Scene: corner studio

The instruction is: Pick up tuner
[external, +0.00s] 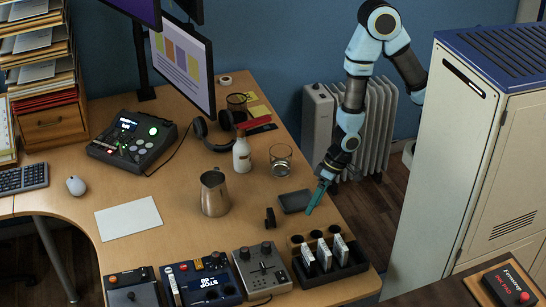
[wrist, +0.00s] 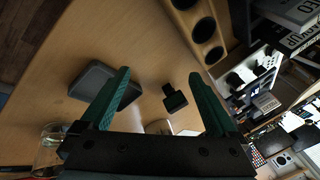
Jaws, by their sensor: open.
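A small black clip-on object, which looks like the tuner (external: 270,218), stands on the desk between the metal pitcher and a flat dark case. In the wrist view the tuner (wrist: 174,99) shows between my two fingers, beyond them and nearer the right one. My gripper (external: 317,198) has teal fingers and is above the right part of the desk, to the right of the tuner and over the edge of the dark case (external: 294,202). In the wrist view my gripper (wrist: 160,75) is open and empty. The left finger partly covers the dark case (wrist: 90,80).
A rack (external: 346,271) with white modules and round holes stands at the desk's front right. Beside it is a grey mixer box (external: 262,272). The metal pitcher (external: 215,194), a glass (external: 281,160) and a white bottle (external: 242,154) stand behind and left.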

